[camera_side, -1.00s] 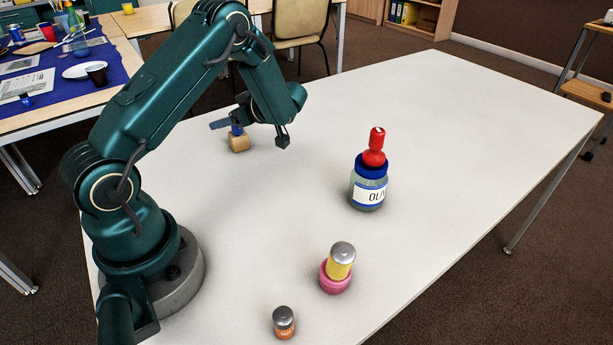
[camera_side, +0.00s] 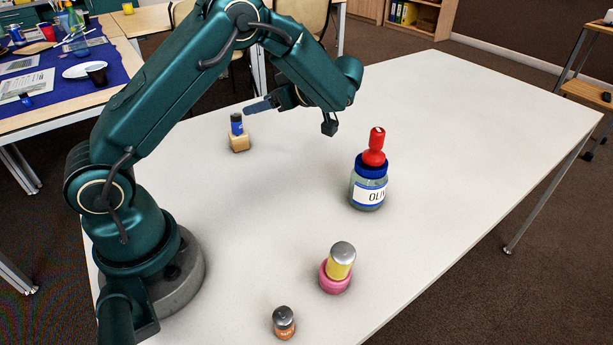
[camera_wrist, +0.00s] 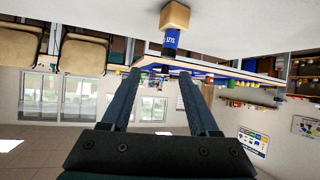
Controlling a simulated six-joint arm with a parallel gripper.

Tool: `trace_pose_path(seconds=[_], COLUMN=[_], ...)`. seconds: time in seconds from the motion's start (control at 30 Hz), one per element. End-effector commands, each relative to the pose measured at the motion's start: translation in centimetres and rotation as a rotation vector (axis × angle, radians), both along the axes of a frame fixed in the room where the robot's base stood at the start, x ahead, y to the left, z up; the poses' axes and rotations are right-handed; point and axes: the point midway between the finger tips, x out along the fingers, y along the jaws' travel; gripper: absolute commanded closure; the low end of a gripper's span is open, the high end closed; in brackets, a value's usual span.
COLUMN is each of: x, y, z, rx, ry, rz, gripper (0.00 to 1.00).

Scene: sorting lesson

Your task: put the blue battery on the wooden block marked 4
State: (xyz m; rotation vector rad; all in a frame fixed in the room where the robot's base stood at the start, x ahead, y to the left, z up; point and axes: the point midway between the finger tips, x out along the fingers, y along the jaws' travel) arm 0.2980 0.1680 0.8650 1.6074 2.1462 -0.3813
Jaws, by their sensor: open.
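The blue battery (camera_side: 237,125) stands upright on top of the wooden block (camera_side: 239,144) on the white table, left of the middle of its far part. The marking on the block cannot be read. My gripper (camera_side: 250,109) is open and empty, just right of the battery and apart from it. In the wrist view the picture is upside down; the battery (camera_wrist: 171,40) and the block (camera_wrist: 175,16) show at the top, beyond the two spread fingers of my gripper (camera_wrist: 165,78).
A jar (camera_side: 368,194) with a blue lid bears a red object (camera_side: 375,148) to the right. Nearer stand a yellow battery (camera_side: 341,262) on a pink base (camera_side: 335,284) and an orange battery (camera_side: 284,322). The white table's (camera_side: 480,130) right part is clear.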

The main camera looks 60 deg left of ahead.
Motion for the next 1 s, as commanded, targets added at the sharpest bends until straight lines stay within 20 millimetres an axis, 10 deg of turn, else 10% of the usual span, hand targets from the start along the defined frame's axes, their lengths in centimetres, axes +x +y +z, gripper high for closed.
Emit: trace_pose_path(seconds=[0.23, 0.47, 0.73, 1.0], x=[9.9, 13.1, 2.6, -10.4], y=[-1.9, -12.5, -23.9, -22.9], z=[8.0, 16.7, 15.6, 7.5], rx=[-0.035, -0.154, -0.347, -0.476], ry=[-0.417, -0.617, -0.316, 0.247], rz=[-0.505, -1.158, -1.762, -1.869], gripper=[0.39, 0.39, 0.39, 0.39])
